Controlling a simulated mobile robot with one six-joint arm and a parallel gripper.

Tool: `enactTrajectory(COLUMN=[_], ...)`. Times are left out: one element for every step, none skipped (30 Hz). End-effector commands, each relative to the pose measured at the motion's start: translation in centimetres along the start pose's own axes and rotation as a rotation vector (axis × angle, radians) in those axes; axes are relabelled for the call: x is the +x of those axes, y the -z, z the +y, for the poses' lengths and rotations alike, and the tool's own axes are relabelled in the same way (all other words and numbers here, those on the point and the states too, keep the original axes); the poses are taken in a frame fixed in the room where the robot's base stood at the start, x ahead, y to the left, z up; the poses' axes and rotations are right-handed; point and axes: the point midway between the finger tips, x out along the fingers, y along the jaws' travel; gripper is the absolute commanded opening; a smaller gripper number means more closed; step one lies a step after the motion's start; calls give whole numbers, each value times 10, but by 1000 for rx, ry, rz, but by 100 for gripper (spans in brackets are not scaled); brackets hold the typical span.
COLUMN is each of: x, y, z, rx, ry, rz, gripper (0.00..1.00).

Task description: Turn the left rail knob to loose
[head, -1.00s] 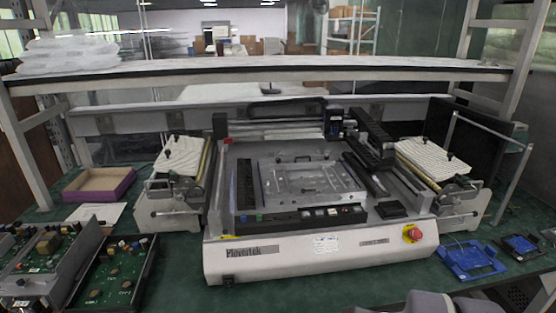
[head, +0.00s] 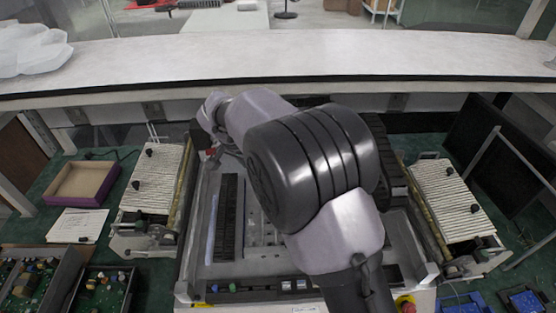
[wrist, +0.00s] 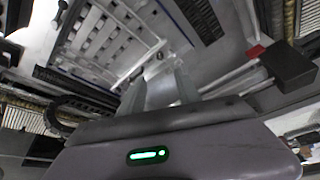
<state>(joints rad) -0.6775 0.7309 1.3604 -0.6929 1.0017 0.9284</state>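The machine (head: 205,270) stands on the green bench, with a dark left rail (head: 228,215) along the left of its bed. My arm covers much of the bed and its back left in the head view. My gripper (wrist: 162,76) points at the machine in the wrist view. Its two grey fingers stand apart, and a small rounded metal part shows at the tips. I cannot tell whether this part is the left rail knob, or whether the fingers touch it. No knob can be made out for sure in the head view.
A dark block (wrist: 288,65) and a red piece (wrist: 256,51) are right of the fingers in the wrist view. Ribbed feeders flank the machine left (head: 150,185) and right (head: 450,200). A white shelf (head: 280,60) spans above the back.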

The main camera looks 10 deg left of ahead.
Motion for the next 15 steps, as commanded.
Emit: enactTrajectory(x=[18,27,40,49,59,71,80,89,100,108,115,124,129,134,140], y=[-2,-2,-2,-2,-2,-2,-2,-2,-2,-2,-2,-2,-2,-2,-1], z=[1,1,2,2,2,2,2,2,2,2,2,2,2,2,2], rx=[0,0,1,2,1,1,1,1,2,2,2,2,2,2,2], ry=[-4,-4,-5,-4,-4,-3,-3,-4,-2,-3,-3,-2,-1,-2,-1], rz=[-3,-3,-4,-4,-4,-4,-4,-4,-3,-4,-4,-3,-3,-3,-3], gripper=[40,40,40,40,40,40,40,40,40,40,40,40,40,40,40])
